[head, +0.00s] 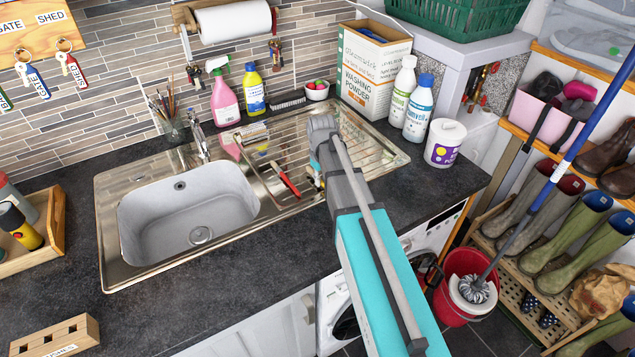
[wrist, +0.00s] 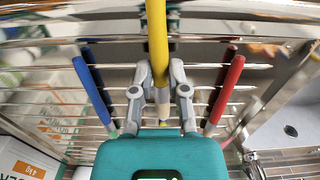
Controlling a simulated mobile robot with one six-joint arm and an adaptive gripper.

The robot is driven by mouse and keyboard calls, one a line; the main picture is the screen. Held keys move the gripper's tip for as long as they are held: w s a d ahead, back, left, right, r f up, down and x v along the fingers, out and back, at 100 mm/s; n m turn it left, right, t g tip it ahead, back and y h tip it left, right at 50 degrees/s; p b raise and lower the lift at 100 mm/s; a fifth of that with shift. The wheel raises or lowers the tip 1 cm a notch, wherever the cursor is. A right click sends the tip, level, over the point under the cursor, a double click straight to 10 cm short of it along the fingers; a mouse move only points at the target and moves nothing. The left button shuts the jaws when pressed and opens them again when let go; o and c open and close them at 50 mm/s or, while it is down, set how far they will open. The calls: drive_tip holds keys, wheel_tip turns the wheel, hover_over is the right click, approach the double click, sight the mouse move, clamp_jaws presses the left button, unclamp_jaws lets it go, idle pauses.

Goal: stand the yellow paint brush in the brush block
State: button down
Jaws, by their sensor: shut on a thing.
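The yellow paint brush (wrist: 157,45) is between the two fingers of my gripper (wrist: 162,92) in the wrist view, and the gripper is shut on it. The drainer's ribs show behind it; I cannot tell if the brush is clear of them. In the head view my arm hides most of the gripper and brush, over the drainer. The brush block (head: 55,337) is a wooden block with several square holes and a label, on the counter at the front left. No brush stands in it.
A red brush (head: 285,179) lies on the drainer (head: 375,155); it also shows in the wrist view (wrist: 225,88). A blue brush (wrist: 90,85) lies left of the yellow one. The sink bowl (head: 190,215) and a wooden tray (head: 50,232) are on the left. Counter around the block is clear.

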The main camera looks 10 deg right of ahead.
drive_tip(key=shift+f+b, duration=0.4)
drive_tip(key=c, duration=0.6)
unclamp_jaws()
drive_tip(key=shift+c, duration=0.2)
drive_tip(key=shift+r, duration=0.15)
wheel_tip(320, 180, up, 13)
drive_tip(key=p, duration=1.3)
drive_tip(key=shift+f, duration=0.2)
drive_tip(key=shift+w, duration=0.1)
drive_tip(key=s+m, duration=0.4)
drive_tip(key=s, duration=1.2)
drive_tip(key=shift+s+a, duration=0.35)
drive_tip(key=shift+s, duration=0.05)
